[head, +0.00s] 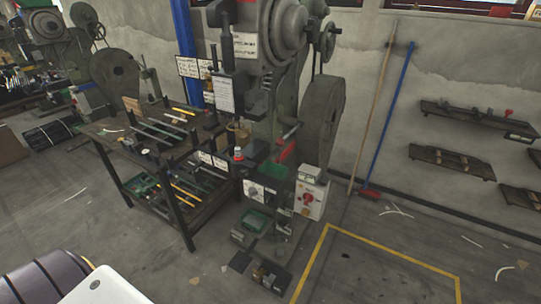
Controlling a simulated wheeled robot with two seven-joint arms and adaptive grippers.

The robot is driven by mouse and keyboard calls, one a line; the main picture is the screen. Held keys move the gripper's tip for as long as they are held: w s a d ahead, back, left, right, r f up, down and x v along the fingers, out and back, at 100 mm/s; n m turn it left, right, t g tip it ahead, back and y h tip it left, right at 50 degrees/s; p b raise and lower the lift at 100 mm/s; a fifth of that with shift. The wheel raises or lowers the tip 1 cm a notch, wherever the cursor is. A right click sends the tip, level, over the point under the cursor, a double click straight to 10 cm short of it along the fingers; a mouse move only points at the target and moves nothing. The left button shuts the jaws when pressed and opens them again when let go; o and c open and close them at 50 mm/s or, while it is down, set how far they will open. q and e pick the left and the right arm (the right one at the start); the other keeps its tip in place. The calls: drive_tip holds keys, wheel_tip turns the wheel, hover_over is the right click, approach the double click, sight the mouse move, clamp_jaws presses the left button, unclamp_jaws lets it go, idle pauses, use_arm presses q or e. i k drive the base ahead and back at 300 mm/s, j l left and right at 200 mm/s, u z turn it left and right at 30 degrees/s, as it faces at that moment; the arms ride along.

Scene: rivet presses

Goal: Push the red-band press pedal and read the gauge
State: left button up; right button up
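A large grey-green press (285,110) stands in the middle of the head view, with a big flywheel (322,115) on its right side. A red patch (287,150) shows on its body, but I cannot tell whether it is a band around it. A dark flat plate (240,262) lies on the floor at the press's foot; I cannot tell whether it is the pedal. A small round dial or knob (252,191) sits on a light panel at the press's front, too small to read. Neither gripper is in view.
A workbench (150,145) with tools and a lower shelf stands left of the press. A yellow floor line (385,248) marks a clear area at right. A broom (388,125) leans on the wall near wall shelves (452,160). More machines (60,40) stand at back left.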

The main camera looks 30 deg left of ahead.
sight(241, 260)
drive_tip(key=u, duration=1.3)
